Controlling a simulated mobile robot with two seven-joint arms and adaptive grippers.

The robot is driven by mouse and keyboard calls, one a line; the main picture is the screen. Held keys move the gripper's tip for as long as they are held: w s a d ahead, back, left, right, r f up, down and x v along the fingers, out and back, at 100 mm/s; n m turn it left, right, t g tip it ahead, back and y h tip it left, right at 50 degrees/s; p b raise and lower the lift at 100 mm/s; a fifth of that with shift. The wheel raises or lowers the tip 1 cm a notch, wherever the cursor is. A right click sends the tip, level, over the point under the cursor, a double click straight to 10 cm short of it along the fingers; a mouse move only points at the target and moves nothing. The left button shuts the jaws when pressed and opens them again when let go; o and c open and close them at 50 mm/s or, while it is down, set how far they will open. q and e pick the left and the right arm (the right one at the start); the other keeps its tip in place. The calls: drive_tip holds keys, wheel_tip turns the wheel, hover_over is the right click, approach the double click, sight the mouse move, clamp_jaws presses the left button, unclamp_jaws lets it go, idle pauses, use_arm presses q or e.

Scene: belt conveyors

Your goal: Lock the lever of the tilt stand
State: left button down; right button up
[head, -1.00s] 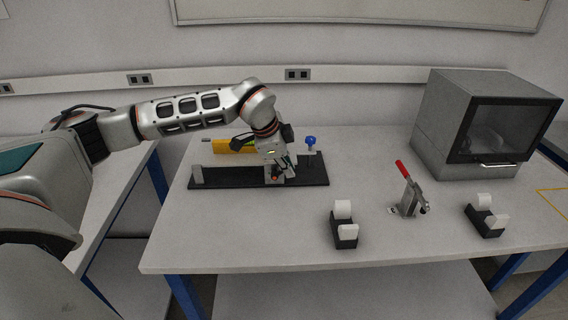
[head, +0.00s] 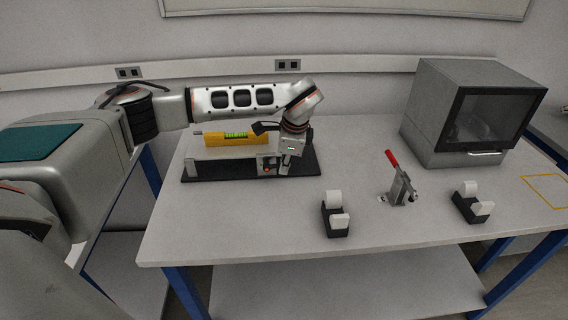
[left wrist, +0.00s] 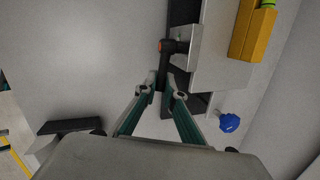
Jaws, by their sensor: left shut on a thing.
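The tilt stand has a black base plate (head: 222,177) and a pale tilting plate with a yellow spirit level (head: 215,140) on it. Its dark lever (left wrist: 163,73) runs from an orange-centred pivot on a grey block. The pivot also shows small in the head view. My left gripper (head: 285,170) is at the right part of the stand. In the left wrist view its fingertips (left wrist: 165,92) are closed around the free end of the lever. The stand's blue knob (left wrist: 229,122) shows in the left wrist view; my wrist hides it in the head view. My right gripper is out of view.
A red-handled toggle clamp (head: 402,190) and two tape dispensers (head: 336,220) (head: 472,205) stand on the table's right half. A grey box with a dark window (head: 430,125) stands at the back right. The table's front left is clear.

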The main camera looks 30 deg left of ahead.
use_arm(q)
drive_tip(key=shift+f, duration=0.1)
drive_tip(key=c, duration=2.1)
unclamp_jaws()
drive_tip(key=shift+d, duration=0.1)
drive_tip(key=shift+c, duration=0.2)
drive_tip(key=v, duration=1.2)
